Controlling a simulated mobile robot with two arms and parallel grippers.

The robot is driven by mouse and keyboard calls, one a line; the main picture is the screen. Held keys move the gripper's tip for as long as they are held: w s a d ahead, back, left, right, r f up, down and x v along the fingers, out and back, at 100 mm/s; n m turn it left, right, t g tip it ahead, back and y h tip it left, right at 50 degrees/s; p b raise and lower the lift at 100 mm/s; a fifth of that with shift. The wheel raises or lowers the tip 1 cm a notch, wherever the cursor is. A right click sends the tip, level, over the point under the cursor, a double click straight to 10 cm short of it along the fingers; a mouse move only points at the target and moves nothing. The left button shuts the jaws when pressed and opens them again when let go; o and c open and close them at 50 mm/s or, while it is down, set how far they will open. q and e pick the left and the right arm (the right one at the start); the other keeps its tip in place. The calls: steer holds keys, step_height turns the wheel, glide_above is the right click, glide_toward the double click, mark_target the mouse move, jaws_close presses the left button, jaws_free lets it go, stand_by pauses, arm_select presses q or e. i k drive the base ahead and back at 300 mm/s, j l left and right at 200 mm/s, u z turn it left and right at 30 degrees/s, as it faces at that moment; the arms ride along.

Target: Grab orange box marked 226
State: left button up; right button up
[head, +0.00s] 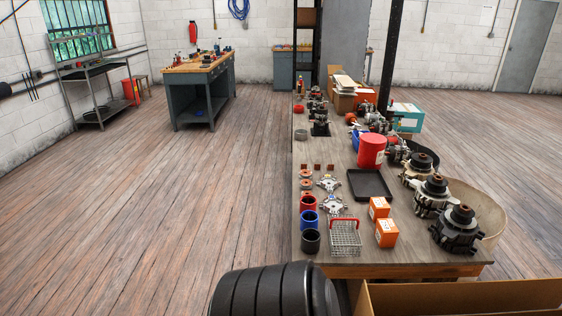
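Two small orange boxes with white printed sides stand on the near part of the workbench (415,258). One orange box (387,233) is nearer the front edge, just right of the wire basket. The other orange box (380,208) stands a little behind it, close to the black tray. The numbers on both boxes are too small to read, so I cannot tell which is marked 226. Neither of my grippers is in view.
A wire basket (345,237) with a red handle, a black tray (370,185) and alternator parts (457,230) surround the boxes. A large black ribbed object (270,292) and an open cardboard box (460,296) are in front of the bench. The wooden floor (170,220) at left is clear.

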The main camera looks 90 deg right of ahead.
mark_target(378, 208)
steer(key=z, duration=3.5)
steer(key=i+j+z, duration=0.1)
steer(key=z, duration=0.75)
steer(key=k+j, duration=0.05)
